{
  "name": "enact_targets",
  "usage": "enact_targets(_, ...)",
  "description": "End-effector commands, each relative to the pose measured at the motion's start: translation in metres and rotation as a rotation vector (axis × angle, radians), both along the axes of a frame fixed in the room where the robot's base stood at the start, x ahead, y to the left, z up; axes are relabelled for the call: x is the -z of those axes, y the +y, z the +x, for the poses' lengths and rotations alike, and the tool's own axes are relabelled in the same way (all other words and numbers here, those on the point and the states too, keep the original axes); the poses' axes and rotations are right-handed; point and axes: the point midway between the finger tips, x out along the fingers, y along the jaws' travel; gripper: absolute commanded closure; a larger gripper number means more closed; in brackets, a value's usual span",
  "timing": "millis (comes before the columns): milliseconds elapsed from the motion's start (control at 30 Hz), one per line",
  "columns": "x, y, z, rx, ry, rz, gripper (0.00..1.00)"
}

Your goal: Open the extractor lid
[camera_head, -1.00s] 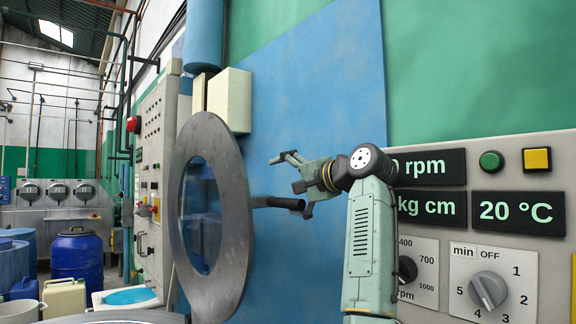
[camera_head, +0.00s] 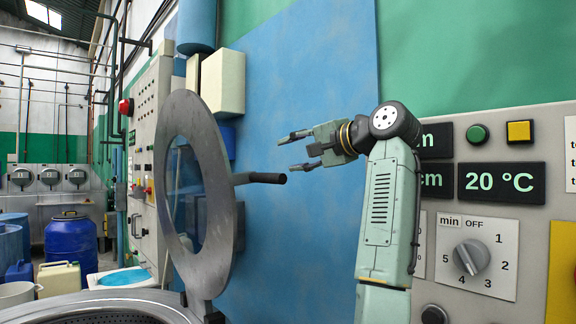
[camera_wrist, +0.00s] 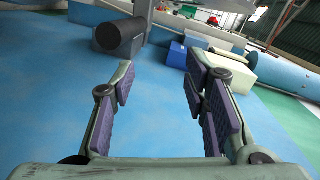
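The extractor lid (camera_head: 222,222) is a round grey metal ring with a window, standing raised on edge above the drum opening (camera_head: 100,308) in the head view. Its dark bar handle (camera_head: 262,178) sticks out to the right. My gripper (camera_head: 286,153) is open and empty, right of the handle's end and a little above it, not touching it. In the wrist view the fingers (camera_wrist: 162,105) are spread apart with only the blue wall between them. The handle's round dark end (camera_wrist: 112,38) shows beyond the left finger.
The control panel (camera_head: 535,235) with knobs and displays is at the right, close behind my arm. A cream box (camera_head: 222,82) and a blue pipe (camera_head: 196,25) are on the wall above the lid. Blue barrels (camera_head: 73,248) stand at the far left.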

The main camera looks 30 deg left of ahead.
Motion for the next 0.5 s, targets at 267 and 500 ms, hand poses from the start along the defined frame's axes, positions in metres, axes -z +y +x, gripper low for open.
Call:
enact_targets(267, 0.007, -0.017, -0.006, 0.001, 0.006, -0.008, 0.59)
enact_targets(500, 0.009, -0.031, -0.012, 0.001, 0.009, -0.01, 0.59)
